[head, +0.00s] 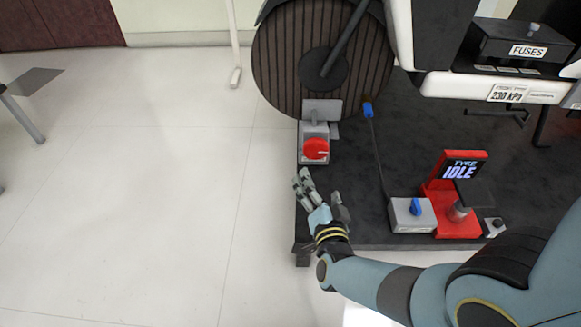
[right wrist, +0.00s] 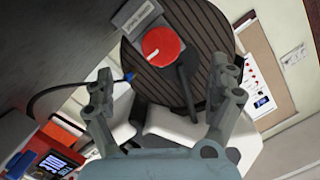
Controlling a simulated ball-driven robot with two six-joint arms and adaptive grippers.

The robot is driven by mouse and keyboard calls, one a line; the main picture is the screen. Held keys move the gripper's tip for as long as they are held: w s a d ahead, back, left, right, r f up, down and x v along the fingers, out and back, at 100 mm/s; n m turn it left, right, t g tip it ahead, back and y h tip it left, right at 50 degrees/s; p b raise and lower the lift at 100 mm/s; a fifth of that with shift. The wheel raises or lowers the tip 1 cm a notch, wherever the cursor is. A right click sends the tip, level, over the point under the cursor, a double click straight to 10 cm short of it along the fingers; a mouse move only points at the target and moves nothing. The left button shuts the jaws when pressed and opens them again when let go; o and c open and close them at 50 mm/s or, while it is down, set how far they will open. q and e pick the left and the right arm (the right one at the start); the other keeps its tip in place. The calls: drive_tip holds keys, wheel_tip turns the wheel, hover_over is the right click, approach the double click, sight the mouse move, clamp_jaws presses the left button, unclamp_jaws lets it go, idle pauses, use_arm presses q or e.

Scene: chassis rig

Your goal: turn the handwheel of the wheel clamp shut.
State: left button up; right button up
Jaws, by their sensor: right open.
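The wheel clamp (head: 313,130) is a grey block at the foot of the large dark wheel (head: 285,65). Its red round handwheel (head: 316,149) faces my side and also shows in the right wrist view (right wrist: 162,47). My right gripper (head: 304,183) is open and empty, just below and a little left of the handwheel in the head view, apart from it. In the right wrist view its two fingers (right wrist: 166,85) stand wide apart, with the handwheel beyond them near the top. My left gripper is not in view.
A red tyre unit with an "IDLE" screen (head: 460,170) stands on the dark platform (head: 370,180) to the right. A grey box with a blue knob (head: 405,216) and a hose with a blue end (head: 367,110) are nearby.

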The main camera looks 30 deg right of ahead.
sight(318, 151)
drive_tip(key=m+h, duration=0.1)
drive_tip(key=w+d+m+b, duration=0.1)
drive_tip(key=w+h+b, duration=0.1)
drive_tip(key=shift+w+d+f+m+t+h, duration=0.1)
drive_tip(key=shift+d+f+m+t+h, duration=0.1)
drive_tip(key=shift+f+m+t+h, duration=0.15)
drive_tip(key=b+x, duration=0.2)
drive_tip(key=x, duration=0.5)
drive_tip(key=shift+w+d+r, duration=0.2)
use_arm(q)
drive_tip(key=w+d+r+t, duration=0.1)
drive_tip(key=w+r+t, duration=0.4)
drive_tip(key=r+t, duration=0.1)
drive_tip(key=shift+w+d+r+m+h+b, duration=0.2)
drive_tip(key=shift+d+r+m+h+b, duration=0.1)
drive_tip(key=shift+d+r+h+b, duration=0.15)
use_arm(e)
drive_tip(key=x, duration=0.3)
drive_tip(key=shift+w+r, duration=0.1)
drive_tip(key=c, duration=1.2)
